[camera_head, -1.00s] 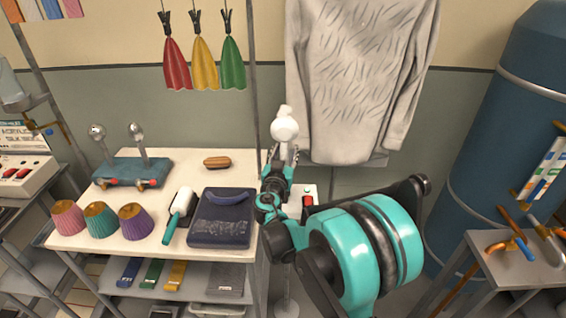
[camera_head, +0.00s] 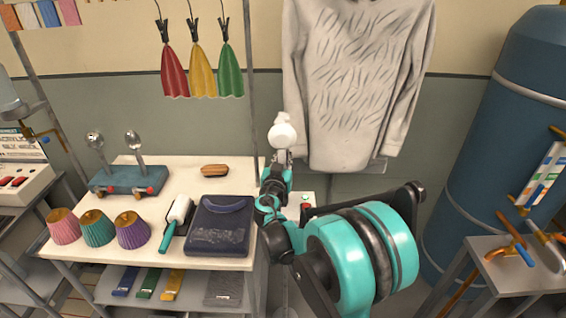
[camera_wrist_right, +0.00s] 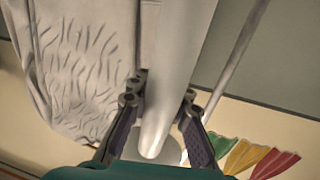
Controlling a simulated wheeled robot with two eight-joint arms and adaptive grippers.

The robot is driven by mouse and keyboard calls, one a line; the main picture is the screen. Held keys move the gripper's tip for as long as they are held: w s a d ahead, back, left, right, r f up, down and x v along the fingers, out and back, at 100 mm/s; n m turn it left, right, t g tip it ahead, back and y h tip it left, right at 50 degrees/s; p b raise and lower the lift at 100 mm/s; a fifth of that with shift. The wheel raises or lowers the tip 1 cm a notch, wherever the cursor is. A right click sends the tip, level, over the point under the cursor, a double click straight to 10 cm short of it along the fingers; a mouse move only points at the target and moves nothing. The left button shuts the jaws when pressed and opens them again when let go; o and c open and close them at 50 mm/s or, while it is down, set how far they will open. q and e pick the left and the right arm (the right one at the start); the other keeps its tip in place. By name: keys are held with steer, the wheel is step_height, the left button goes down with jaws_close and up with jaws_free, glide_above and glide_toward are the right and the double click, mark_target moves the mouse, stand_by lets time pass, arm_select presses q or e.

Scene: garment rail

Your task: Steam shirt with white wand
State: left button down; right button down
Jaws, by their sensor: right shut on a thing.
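The light grey shirt (camera_head: 355,80) hangs against the wall in the head view, with dark wrinkle marks across its front. It also shows at the left of the right wrist view (camera_wrist_right: 80,60). My right gripper (camera_head: 281,160) is shut on the white wand (camera_head: 282,133), seen close up as a pale shaft between the fingers in the right wrist view (camera_wrist_right: 172,80). The wand's head points up, just left of the shirt's lower left side in the head view. I cannot tell whether it touches the cloth. My left gripper is not in view.
A white table (camera_head: 190,195) at the left carries several cups, a lint roller (camera_head: 177,222), a dark blue pad (camera_head: 220,228) and a brush (camera_head: 215,170). Red, yellow and green cloths (camera_head: 203,70) hang above. A big blue tank (camera_head: 500,150) stands at the right.

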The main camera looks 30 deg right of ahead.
step_height(320, 180, up, 19)
steer(key=p, duration=1.1)
